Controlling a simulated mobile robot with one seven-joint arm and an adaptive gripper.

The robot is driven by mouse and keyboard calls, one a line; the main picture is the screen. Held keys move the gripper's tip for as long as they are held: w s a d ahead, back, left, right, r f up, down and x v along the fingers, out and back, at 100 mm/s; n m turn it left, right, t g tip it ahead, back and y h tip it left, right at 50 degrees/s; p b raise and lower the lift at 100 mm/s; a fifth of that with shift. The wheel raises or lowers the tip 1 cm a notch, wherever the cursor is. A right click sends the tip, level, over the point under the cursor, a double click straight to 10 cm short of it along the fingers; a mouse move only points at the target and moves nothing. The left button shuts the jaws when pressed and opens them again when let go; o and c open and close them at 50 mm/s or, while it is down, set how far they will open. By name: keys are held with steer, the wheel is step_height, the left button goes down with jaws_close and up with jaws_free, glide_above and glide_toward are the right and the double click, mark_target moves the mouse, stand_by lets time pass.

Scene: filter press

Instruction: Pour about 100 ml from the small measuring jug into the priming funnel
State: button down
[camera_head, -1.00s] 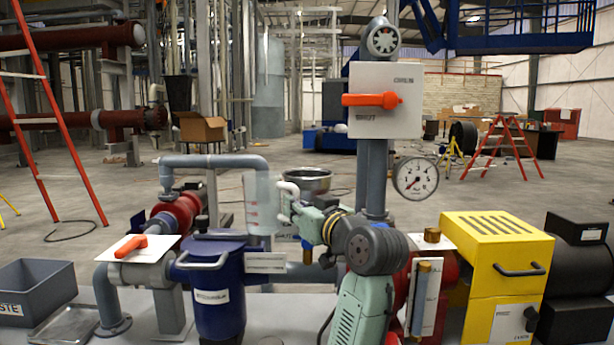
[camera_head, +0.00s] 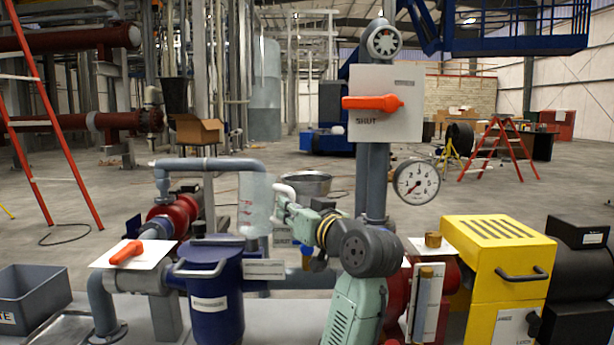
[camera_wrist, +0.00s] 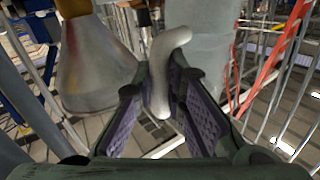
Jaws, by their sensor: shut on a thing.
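The small measuring jug (camera_head: 257,205) is translucent with red marks and a pale handle (camera_head: 288,187). It looks about upright and is held up in front of the pipework. My gripper (camera_head: 284,207) is shut on the handle from the right. In the wrist view the handle (camera_wrist: 160,75) lies between my fingers, with the grey jug body (camera_wrist: 195,45) beyond. The priming funnel (camera_head: 306,184), a metal bowl, shows just right of the jug, partly behind the handle and gripper. It also shows in the wrist view (camera_wrist: 92,70), beside the jug and apart from it. The liquid level is unclear.
A grey vertical pipe (camera_head: 372,180) with a pressure gauge (camera_head: 417,180) and orange-handled panel (camera_head: 386,103) stands right of the funnel. A grey bent pipe (camera_head: 208,164) is left of the jug, with a blue lidded vessel (camera_head: 215,300) below. A yellow housing (camera_head: 497,260) is at right.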

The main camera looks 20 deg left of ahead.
steer(key=shift+w+r+m, duration=0.1)
steer(key=shift+r+m, duration=0.1)
steer(key=shift+m, duration=0.2)
steer(key=r+m+p, duration=0.1)
steer(key=r+p, duration=0.1)
steer(key=shift+w+d+m+p, duration=0.2)
steer(key=shift+d+m+p, duration=0.05)
steer(key=shift+m+p, duration=0.15)
steer(key=shift+w+d+r+m+g+p, duration=0.1)
steer(key=shift+r+m+p, duration=0.35)
steer(key=shift+m+p, duration=0.7)
steer(key=shift+w+r+m+g+p, duration=0.1)
steer(key=shift+r+m+p, duration=0.35)
steer(key=shift+m+p, duration=0.7)
steer(key=shift+d+r+m+g+p, duration=0.1)
steer(key=shift+r+m+p, duration=0.55)
steer(key=shift+m, duration=0.85)
steer(key=shift+a+f+m, duration=0.1)
steer(key=shift+f+m, duration=0.2)
steer(key=shift+f, duration=0.05)
steer(key=shift+s+r+m+p, duration=0.15)
steer(key=shift+r+m+p, duration=0.1)
steer(key=shift+m+p, duration=0.45)
steer(key=shift+w+d+r+m+p, duration=0.35)
steer(key=shift+w+m+p, duration=0.25)
steer(key=shift+p, duration=0.35)
steer(key=shift+s+a, duration=0.15)
steer(key=shift+s, duration=0.1)
